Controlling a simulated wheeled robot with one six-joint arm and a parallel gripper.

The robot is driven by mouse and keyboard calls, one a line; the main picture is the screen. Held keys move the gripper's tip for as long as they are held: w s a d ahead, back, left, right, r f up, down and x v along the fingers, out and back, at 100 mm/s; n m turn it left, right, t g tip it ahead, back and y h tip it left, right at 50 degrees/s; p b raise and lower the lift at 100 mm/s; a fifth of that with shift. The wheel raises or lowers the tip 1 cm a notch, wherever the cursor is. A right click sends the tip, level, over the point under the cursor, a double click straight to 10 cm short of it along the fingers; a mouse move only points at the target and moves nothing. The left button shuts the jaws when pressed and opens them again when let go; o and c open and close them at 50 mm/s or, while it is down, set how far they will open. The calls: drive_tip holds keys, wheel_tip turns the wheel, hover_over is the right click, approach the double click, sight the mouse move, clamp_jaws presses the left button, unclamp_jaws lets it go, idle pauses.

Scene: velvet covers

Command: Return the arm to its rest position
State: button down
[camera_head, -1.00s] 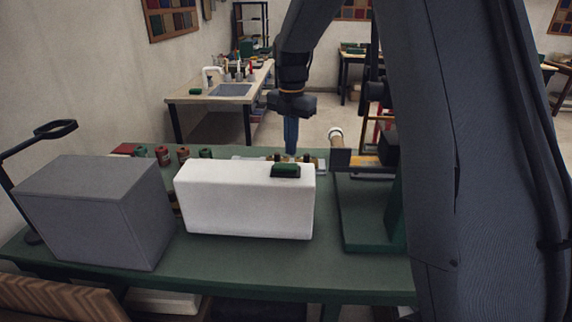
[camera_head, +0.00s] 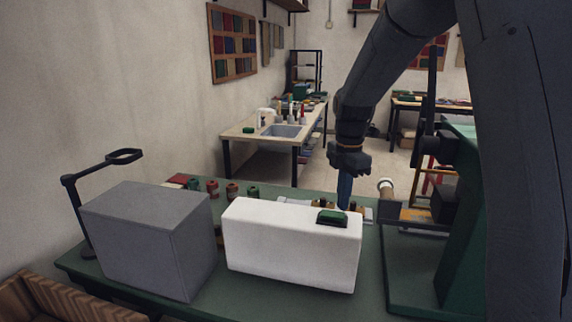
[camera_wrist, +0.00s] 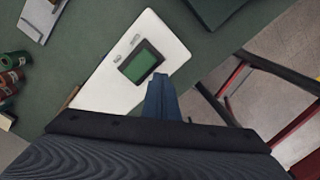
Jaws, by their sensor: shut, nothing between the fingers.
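My arm reaches down from the upper right of the head view. My gripper (camera_head: 345,192) points down above the green table (camera_head: 190,292), behind the white box (camera_head: 290,248) as seen from the head camera. Its blue fingers are together with nothing between them. In the wrist view the gripper (camera_wrist: 160,88) shows at the lower middle, in front of the white box's top (camera_wrist: 105,92) and close to a green-topped dark block (camera_wrist: 140,65) on it. I cannot tell the height of the fingertips above the table.
A grey box (camera_head: 150,245) and a dark lamp stand (camera_head: 80,215) are on the left. A green machine (camera_head: 455,220) stands close on the right. Several spools (camera_head: 232,191) line the back.

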drive_tip(key=s+f+m+b, duration=0.3)
drive_tip(key=s+f+m, duration=0.3)
drive_tip(key=s+m, duration=0.4)
drive_tip(key=s+f+m+t+b, duration=0.1)
drive_tip(key=s+f+m+b, duration=0.2)
drive_tip(key=s+f+m, duration=0.4)
drive_tip(key=s+m, duration=0.4)
drive_tip(key=shift+s+m, duration=0.3)
drive_tip(key=shift+m, duration=0.1)
drive_tip(key=shift+d+f, duration=0.1)
